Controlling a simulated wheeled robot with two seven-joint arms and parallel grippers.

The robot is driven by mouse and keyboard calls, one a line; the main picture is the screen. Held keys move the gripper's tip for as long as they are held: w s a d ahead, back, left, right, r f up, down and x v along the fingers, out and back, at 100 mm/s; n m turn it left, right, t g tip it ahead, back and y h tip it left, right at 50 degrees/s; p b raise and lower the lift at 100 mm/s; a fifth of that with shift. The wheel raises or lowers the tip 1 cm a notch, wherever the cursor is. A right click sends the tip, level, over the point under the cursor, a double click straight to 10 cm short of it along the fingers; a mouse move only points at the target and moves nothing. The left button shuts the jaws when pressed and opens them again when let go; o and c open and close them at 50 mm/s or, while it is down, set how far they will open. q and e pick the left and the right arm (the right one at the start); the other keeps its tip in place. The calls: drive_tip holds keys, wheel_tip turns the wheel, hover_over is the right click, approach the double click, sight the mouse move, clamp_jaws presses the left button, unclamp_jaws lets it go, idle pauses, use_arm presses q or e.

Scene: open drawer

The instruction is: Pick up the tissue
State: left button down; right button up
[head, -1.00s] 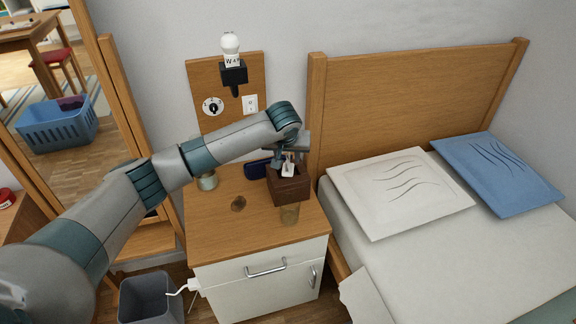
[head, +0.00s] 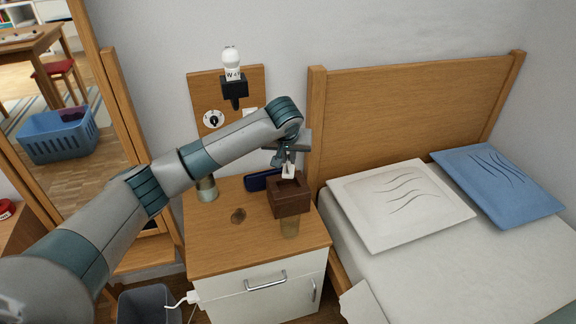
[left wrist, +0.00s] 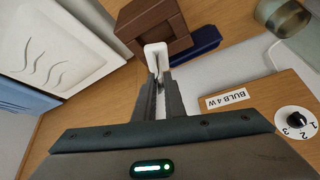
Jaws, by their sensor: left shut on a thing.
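The white tissue (head: 288,172) is held between the fingertips of my left gripper (head: 287,163), just above the dark brown tissue box (head: 290,203) in the head view. The box has a square opening in its top and stands on the nightstand (head: 215,237). In the left wrist view, the tissue (left wrist: 155,54) sticks out past the shut fingertips of the left gripper (left wrist: 159,78), in front of the box (left wrist: 148,20). I cannot tell whether its lower end is clear of the opening. My right gripper is not in view.
A metallic cylinder (head: 207,188) stands at the back left. The wall lamp (head: 232,75) is close above my arm. The bed (head: 430,270) is to the right.

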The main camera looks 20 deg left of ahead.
use_arm(q)
drive_tip(key=s+d+r, duration=0.5)
drive_tip(key=d+r, duration=0.1)
drive_tip(key=d, duration=0.4)
drive_tip(key=shift+d+r, duration=0.2)
drive_tip(key=shift+r, duration=0.05)
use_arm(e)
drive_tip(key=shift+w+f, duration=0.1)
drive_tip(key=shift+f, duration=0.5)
use_arm(q)
drive_tip(key=shift+s+f, duration=0.1)
